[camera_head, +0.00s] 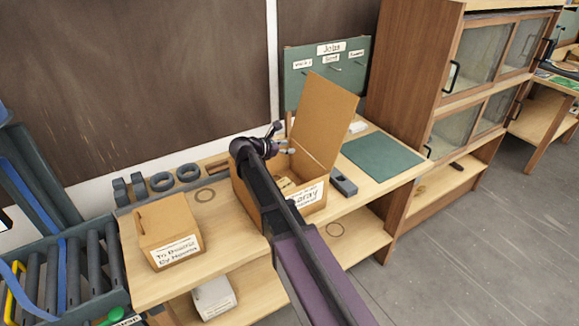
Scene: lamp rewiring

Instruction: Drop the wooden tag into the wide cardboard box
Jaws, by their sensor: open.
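The wide cardboard box (313,196) stands open on the bench, with its tall lid flap (324,118) raised at the back right. A white label is on its front, partly hidden by my arm. My gripper (284,141) is over the box's back left part, beside the raised flap. It is open, and I see nothing between its fingers. A small pale wood-coloured piece (286,186) shows inside the box. I cannot tell for sure whether it is the wooden tag. My arm hides the box's left part and much of its inside.
A closed cardboard box (165,228) with a slot stands at the left. A green mat (382,157) and a small grey block (343,183) lie to the right. Grey rings (162,181) stand along the back. A green job board (327,70) rises behind.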

